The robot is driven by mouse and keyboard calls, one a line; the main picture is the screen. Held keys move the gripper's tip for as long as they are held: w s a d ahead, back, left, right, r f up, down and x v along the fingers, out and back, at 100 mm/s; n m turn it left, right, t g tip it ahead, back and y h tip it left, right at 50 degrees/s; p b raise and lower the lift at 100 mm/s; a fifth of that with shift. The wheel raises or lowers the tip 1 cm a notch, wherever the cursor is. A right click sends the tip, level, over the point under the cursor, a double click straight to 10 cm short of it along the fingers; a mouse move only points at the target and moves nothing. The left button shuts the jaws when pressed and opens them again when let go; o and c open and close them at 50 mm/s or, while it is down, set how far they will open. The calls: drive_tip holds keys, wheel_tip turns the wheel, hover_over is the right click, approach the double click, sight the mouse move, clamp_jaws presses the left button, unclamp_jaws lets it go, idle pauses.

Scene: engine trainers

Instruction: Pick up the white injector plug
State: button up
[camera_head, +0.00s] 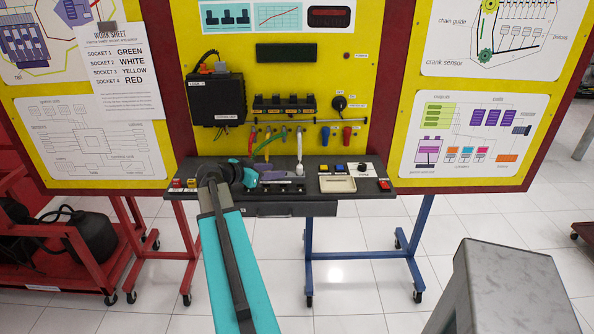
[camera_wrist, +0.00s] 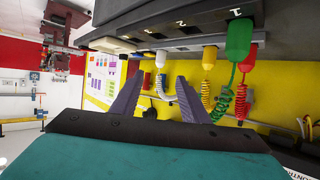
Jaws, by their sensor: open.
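The white injector plug (camera_wrist: 161,58) hangs under the row of numbered sockets in the wrist view, with a coiled white cord below it. Its white cord also shows against the panel in the head view (camera_head: 299,148). My gripper (camera_wrist: 158,90) is open and empty. Its two purple-grey fingers point up toward the sockets, and the white plug appears in the gap between them, farther off. In the head view my gripper (camera_head: 280,177) is low over the bench, below the hanging cords. I cannot tell the exact distance from fingers to plug.
A yellow plug (camera_wrist: 210,56), a green plug (camera_wrist: 239,42) and a red plug (camera_wrist: 248,55) hang right of the white one. The bench (camera_head: 215,167) carries switches and a beige tray (camera_head: 338,184).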

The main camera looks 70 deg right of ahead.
drive_tip(key=p, duration=0.3)
approach(296, 176)
drive_tip(key=d, duration=0.1)
drive_tip(key=s+d+r, duration=0.1)
drive_tip(key=d, duration=0.1)
drive_tip(key=shift+s+d+r, duration=0.25)
drive_tip(key=shift+d+r, duration=0.05)
drive_tip(key=shift+r, duration=0.1)
drive_tip(key=shift+s+d+f, duration=0.2)
drive_tip(key=shift+d+f, duration=0.05)
drive_tip(key=shift+d, duration=0.1)
drive_tip(key=shift+d, duration=0.1)
drive_tip(key=shift+p+x, duration=0.9)
drive_tip(key=shift+x, duration=0.35)
drive_tip(key=shift+p+x, duration=0.55)
drive_tip(key=shift+x, duration=0.75)
drive_tip(key=shift+f, duration=0.15)
drive_tip(key=shift+w, duration=0.1)
clamp_jaws()
